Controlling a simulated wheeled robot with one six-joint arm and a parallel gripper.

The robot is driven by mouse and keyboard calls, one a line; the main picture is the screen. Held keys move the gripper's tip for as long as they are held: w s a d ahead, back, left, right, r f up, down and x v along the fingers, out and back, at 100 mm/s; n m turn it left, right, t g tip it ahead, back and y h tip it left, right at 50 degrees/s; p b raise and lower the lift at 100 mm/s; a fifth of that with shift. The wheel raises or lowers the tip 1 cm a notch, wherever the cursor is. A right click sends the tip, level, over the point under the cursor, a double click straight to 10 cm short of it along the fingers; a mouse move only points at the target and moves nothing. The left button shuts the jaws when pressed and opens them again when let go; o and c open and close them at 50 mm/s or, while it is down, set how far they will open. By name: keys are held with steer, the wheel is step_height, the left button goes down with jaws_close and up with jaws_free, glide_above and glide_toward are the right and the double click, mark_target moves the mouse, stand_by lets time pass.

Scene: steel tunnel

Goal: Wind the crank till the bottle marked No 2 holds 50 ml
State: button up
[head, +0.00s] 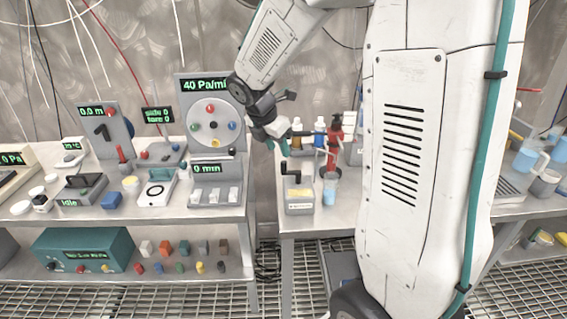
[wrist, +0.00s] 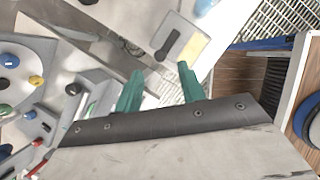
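A small grey box with a black crank (head: 298,192) stands at the front left of the right-hand bench. The crank box also shows at the top of the wrist view (wrist: 180,40). A small clear vessel with blue liquid (head: 329,192) stands just right of it; I cannot read a No 2 mark or a level.
The left bench holds a grey panel with a dial and coloured knobs (head: 210,125) close to my gripper. A gap separates the two benches. My arm hides part of the right bench. A jug of blue liquid (head: 527,155) stands at the far right.

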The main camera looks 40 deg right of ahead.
mark_target(284, 162)
steer(key=x, duration=0.7)
steer(key=shift+d+f, duration=0.15)
steer(key=shift+f, duration=0.15)
jaws_close()
